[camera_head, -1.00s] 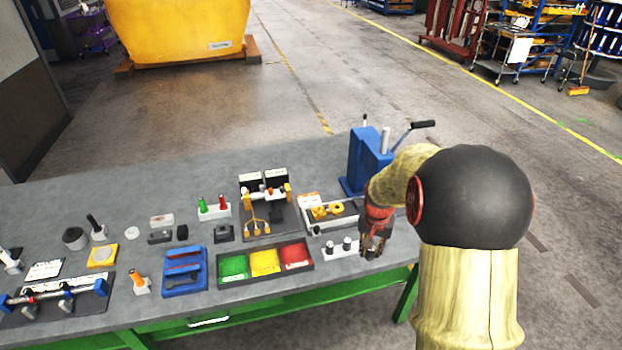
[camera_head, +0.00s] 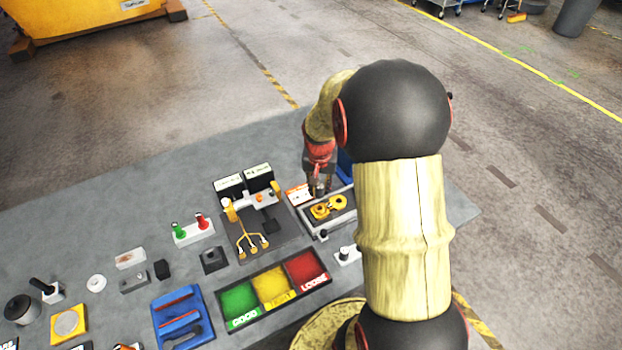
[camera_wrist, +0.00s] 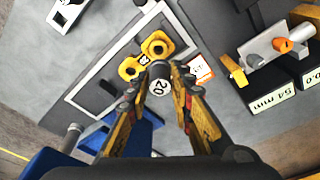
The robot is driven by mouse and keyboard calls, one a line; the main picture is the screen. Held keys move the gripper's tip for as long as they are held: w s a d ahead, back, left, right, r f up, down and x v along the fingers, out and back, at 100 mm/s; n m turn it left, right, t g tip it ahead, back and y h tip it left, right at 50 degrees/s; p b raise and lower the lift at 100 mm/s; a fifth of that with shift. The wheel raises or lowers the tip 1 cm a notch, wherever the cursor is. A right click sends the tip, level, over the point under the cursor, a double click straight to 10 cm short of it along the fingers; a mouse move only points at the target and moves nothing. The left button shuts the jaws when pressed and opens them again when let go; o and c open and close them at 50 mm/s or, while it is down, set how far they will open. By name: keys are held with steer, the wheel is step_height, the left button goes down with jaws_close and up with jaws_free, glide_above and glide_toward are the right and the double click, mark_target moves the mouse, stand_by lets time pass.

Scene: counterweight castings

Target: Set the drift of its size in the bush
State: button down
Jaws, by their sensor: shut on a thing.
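My gripper (camera_head: 318,190) is shut on a drift (camera_wrist: 158,88), whose round white end reads "20" in the wrist view. The drift is largely hidden by the fingers in the head view. A yellow part with two round bosses (camera_head: 320,211) lies in a grey, white-rimmed tray (camera_head: 349,212). It also shows in the wrist view (camera_wrist: 157,47), just beyond my fingertips, with a bore visible in its bosses. I cannot tell which boss holds the bush, nor how high the drift is above the part.
A fixture with yellow prongs (camera_head: 252,240) and black label boxes is left of the tray. A green, yellow and red bin tray (camera_head: 273,288) lies in front. A blue press (camera_wrist: 55,163) stands close to my gripper.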

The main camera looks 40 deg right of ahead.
mark_target(320, 197)
steer(key=shift+s+r, duration=0.1)
steer(key=shift+s, duration=0.05)
steer(key=shift+f, duration=0.2)
steer(key=shift+f+b, duration=1.65)
steer(key=shift+f, duration=0.7)
steer(key=shift+f+b, duration=0.65)
steer(key=shift+f, duration=0.3)
stand_by(0.4)
steer(key=c, duration=1.5)
jaws_free()
steer(key=r, duration=0.4)
steer(key=a+r, duration=0.1)
steer(key=r, duration=0.3)
steer(key=s+r, duration=0.1)
steer(key=r, duration=0.2)
steer(key=shift+s+a+r, duration=0.1)
steer(key=shift+a+r, duration=0.15)
steer(key=shift+r, duration=0.15)
